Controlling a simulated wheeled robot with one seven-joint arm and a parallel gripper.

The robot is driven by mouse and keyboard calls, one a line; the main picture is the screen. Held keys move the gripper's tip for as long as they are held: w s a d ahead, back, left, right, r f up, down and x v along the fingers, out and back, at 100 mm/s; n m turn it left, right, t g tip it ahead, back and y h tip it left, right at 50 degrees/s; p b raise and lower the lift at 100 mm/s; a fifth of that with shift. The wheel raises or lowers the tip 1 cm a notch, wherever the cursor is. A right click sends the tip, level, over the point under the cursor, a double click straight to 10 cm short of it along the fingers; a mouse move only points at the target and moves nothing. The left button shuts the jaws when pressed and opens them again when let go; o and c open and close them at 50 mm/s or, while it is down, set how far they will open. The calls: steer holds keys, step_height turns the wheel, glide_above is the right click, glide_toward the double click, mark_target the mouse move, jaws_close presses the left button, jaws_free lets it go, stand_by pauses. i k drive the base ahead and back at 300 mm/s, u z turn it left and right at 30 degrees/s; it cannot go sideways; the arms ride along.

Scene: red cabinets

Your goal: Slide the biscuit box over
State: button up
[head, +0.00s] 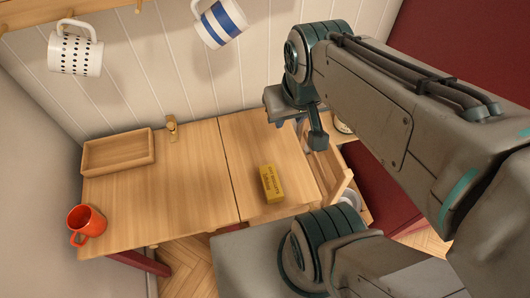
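The biscuit box (272,184) is a small yellow block with dark lettering. It lies on the right part of the wooden table (200,190), right of the seam in the top. My gripper (308,133) hangs under the end of my arm, above and right of the box in the picture, and looks apart from it. The arm's end partly hides the fingers, so I cannot tell how far they are apart.
An orange-red mug (86,222) stands at the table's left front corner. A shallow wooden tray (118,152) lies at the back left. A brass fitting (171,127) sits at the back edge. Mugs hang above. The tabletop left of the box is clear.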

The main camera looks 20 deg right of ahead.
mark_target(271, 183)
steer(key=k, duration=1)
steer(key=u, duration=0.85)
steer(key=i, duration=0.8)
steer(key=z, duration=1.45)
